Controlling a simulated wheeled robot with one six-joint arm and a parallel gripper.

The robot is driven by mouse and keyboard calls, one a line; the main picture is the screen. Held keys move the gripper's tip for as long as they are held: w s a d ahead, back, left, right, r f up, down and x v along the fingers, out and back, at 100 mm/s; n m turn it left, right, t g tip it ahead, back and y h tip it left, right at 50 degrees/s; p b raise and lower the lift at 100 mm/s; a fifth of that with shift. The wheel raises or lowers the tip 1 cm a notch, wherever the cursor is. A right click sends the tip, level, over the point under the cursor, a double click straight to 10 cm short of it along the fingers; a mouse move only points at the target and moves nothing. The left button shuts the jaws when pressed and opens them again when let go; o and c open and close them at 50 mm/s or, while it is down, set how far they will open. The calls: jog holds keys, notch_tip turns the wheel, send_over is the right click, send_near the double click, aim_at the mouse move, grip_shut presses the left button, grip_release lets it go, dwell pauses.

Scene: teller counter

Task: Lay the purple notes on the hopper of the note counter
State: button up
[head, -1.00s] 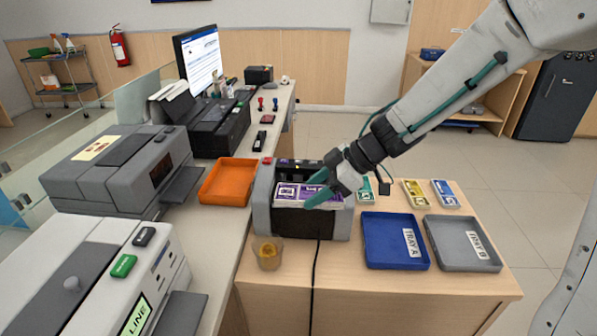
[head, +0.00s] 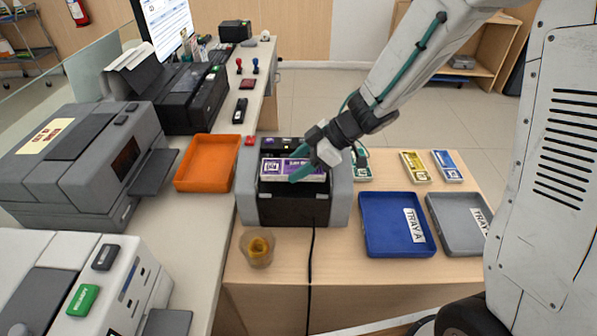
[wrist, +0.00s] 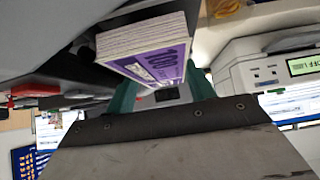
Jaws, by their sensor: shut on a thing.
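The purple notes (head: 283,170) are a banded stack with white edges, seen in the head view at the top of the note counter. My gripper (head: 303,168) is shut on the stack, its green fingers at the right part of it. In the wrist view the purple notes (wrist: 150,55) sit between the green fingers (wrist: 165,92). The note counter (head: 247,195) is a grey and black machine on the wooden desk. The stack is over its hopper; whether it touches the hopper I cannot tell.
A blue tray A (head: 385,245) and a grey tray (head: 447,240) lie right of the counter. Green, yellow (head: 415,167) and blue notes (head: 447,166) lie behind them. An orange tray (head: 207,185) is to the left.

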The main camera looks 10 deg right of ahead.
jog(key=shift+f, duration=1.45)
jog(key=shift+s+f, duration=0.1)
jog(key=shift+f, duration=0.05)
jog(key=o, duration=1.1)
jog(key=shift+d+r, duration=0.2)
jog(key=shift+r, duration=0.2)
jog(key=v, duration=1.1)
jog(key=shift+d+r, duration=0.15)
